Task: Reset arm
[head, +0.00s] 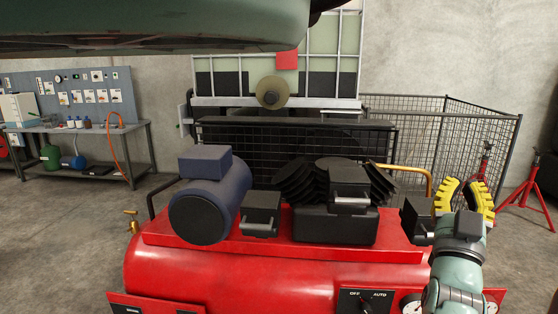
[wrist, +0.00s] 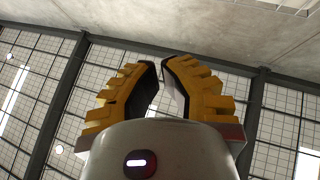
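My gripper (head: 461,184) is at the right of the head view, raised beside the right end of a red compressor (head: 250,264). Its two yellow ridged fingers point up and curve toward each other. In the wrist view my gripper (wrist: 161,66) shows its dark inner pads facing each other, with a narrow gap between them. Nothing is between the fingers. A round tan piece with a dark centre (head: 272,91), possibly the flanged spool, is in front of a caged tank (head: 330,35) at the back. My gripper is well apart from it.
A dark blue motor (head: 205,205) and black blocks (head: 335,222) sit on the compressor. A wire-mesh fence (head: 425,140) stands behind my gripper. Red stands (head: 520,197) are at right. A workbench (head: 85,130) is at left, with open floor before it.

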